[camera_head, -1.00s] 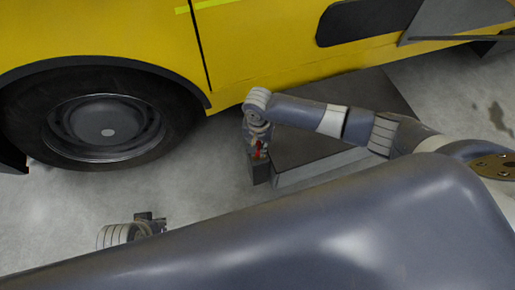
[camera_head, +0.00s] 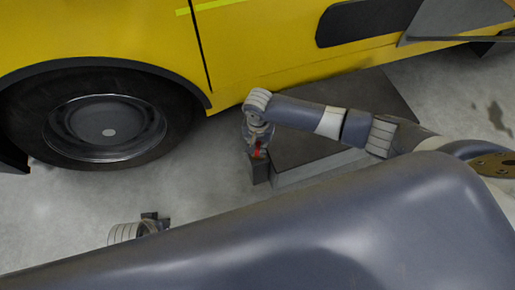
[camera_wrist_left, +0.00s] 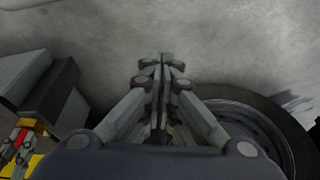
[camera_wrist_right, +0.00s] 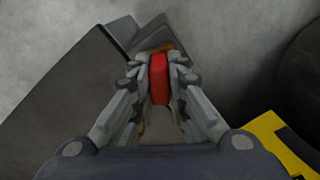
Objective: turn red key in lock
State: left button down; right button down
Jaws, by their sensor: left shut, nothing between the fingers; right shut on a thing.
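The red key (camera_wrist_right: 159,78) shows between the fingers of my right gripper (camera_wrist_right: 160,65) in the right wrist view. That gripper is shut on it. Below the key is a small dark lock block (camera_wrist_right: 172,38) with a brassy patch (camera_wrist_right: 158,49) at the key's far end. In the head view the red key (camera_head: 257,148) shows small under my right gripper (camera_head: 257,146), above the lock block (camera_head: 259,170). How deep the key sits in the lock is hidden. My left gripper (camera_wrist_left: 163,58) is shut and empty over bare floor, away from the lock.
A dark grey low box (camera_head: 310,150) stands right beside the lock block. Behind it is a yellow vehicle (camera_head: 270,40) with a large black wheel (camera_head: 105,130). The concrete floor (camera_head: 200,195) between wheel and box is clear.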

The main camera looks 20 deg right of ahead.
pick_arm(q)
jog(key=shift+f+p, duration=0.5)
jog(key=shift+f, duration=1.05)
pick_arm(e)
jog(key=shift+m, duration=0.4)
pick_arm(q)
jog(key=shift+f, duration=0.2)
pick_arm(e)
jog(key=shift+m+p, duration=0.4)
pick_arm(q)
jog(key=shift+s+f+g, duration=0.1)
jog(key=shift+s+f, duration=0.1)
jog(key=shift+f, duration=0.4)
jog(key=shift+s+f+g, duration=0.1)
jog(key=shift+s+f, duration=0.15)
jog(key=shift+f, duration=0.4)
jog(key=shift+s+f+g, duration=0.1)
jog(key=shift+s+f, duration=0.1)
jog(key=shift+f, duration=0.4)
jog(key=shift+w, duration=0.15)
